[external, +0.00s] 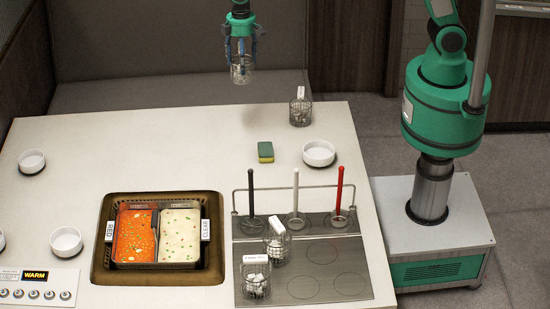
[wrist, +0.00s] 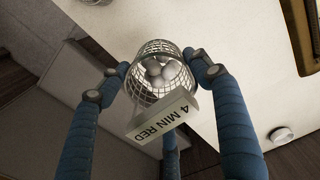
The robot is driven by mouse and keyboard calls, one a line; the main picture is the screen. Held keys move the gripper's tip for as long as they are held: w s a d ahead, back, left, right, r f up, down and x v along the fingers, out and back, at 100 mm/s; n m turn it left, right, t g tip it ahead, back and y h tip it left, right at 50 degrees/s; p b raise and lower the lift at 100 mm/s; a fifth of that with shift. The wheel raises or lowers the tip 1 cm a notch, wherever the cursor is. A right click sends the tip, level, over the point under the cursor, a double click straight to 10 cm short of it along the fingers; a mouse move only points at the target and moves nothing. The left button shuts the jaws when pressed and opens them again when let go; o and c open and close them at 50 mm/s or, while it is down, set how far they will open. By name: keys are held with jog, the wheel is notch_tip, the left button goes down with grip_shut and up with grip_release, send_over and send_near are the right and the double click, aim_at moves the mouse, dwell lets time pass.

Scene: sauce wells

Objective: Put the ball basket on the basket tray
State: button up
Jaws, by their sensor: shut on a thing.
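My gripper (external: 241,50) is shut on a wire basket (external: 241,72) and holds it raised at the back of the table. In the wrist view the basket (wrist: 160,73) sits between the blue fingers. It holds several round pale balls, and its tag (wrist: 163,115) reads "4 MIN RED". The basket tray appears to be the grey panel (external: 323,255) with marked circles at the front right of the table. Two wire baskets, one (external: 277,246) behind the other (external: 256,281), stand on its left side. Other circles there are bare.
A rack with upright black, white and red handles (external: 340,190) stands along the tray's back. Another basket (external: 300,112) stands at the table's back right, near a sponge (external: 265,152) and a white bowl (external: 319,153). A two-part pot (external: 158,235) of red and white soup is left of the tray.

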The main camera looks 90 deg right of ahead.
jog(key=s+a+n+p, duration=0.25)
jog(key=a+n, duration=0.35)
jog(key=a, duration=1.6)
jog(key=s+a+n+p, duration=0.1)
jog(key=s+a+n, duration=0.35)
jog(key=a, duration=1.75)
jog(key=s+a+n+p, duration=0.1)
jog(key=s+a+n, duration=0.3)
jog(key=s+a, duration=0.5)
jog(key=s+a+n+p, duration=0.1)
jog(key=s+a+n, duration=0.4)
jog(key=a, duration=0.8)
notch_tip(320, 180, down, 11)
jog(key=m, duration=0.1)
jog(key=shift+s+m, duration=0.2)
jog(key=shift+m, duration=0.15)
jog(key=shift+d, duration=0.1)
notch_tip(320, 180, down, 6)
jog(key=shift+f, duration=0.15)
jog(key=shift+f, duration=1.75)
